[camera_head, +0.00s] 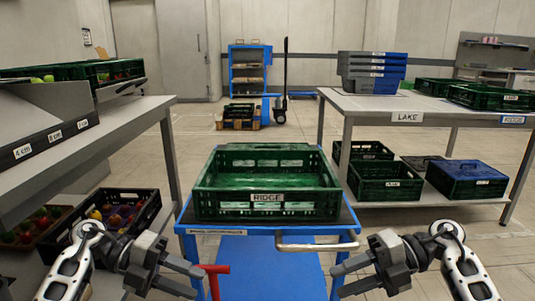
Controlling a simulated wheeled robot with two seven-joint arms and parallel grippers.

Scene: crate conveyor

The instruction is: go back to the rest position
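My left gripper (195,282) is at the lower left, in front of the blue cart (262,245), with its fingers apart and nothing between them. My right gripper (335,282) is at the lower right, also with its fingers apart and empty. Both grippers are apart from the green crate (266,199), which sits level on top of the cart and bears a RIDGE label. The inside of the crate that shows looks empty.
A red handle (213,270) and a metal bar (318,246) are at the cart's front. A left table (120,118) holds green crates (110,70). A right table (420,105) labelled LAKE holds stacked grey-blue crates (370,72). Open floor lies behind the cart.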

